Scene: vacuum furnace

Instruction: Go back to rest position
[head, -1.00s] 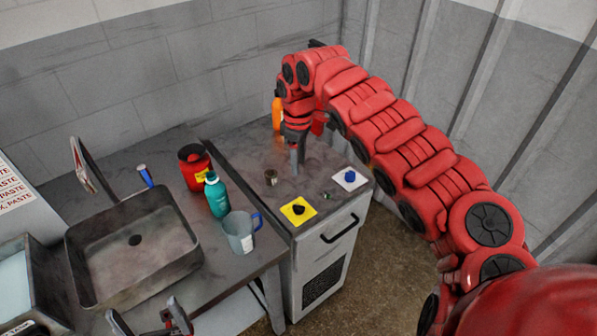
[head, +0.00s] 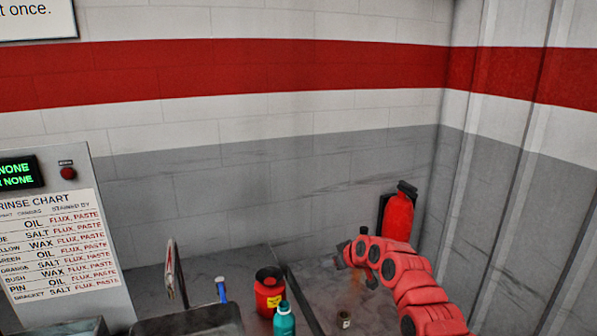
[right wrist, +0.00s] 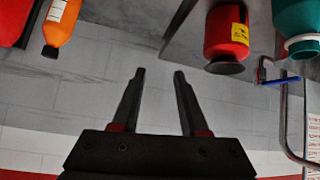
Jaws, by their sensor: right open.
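My right arm (head: 405,275) comes in from the lower right of the head view and reaches over the far counter by the corner. Its gripper is too small and covered there to make out well. In the right wrist view my right gripper (right wrist: 159,75) shows with its two dark fingers apart and nothing between them. The grey wall is behind the fingers. My left gripper is not in view.
A red fire extinguisher (head: 398,216) is near the corner, close behind my right arm. An orange bottle (right wrist: 62,25) shows in the wrist view.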

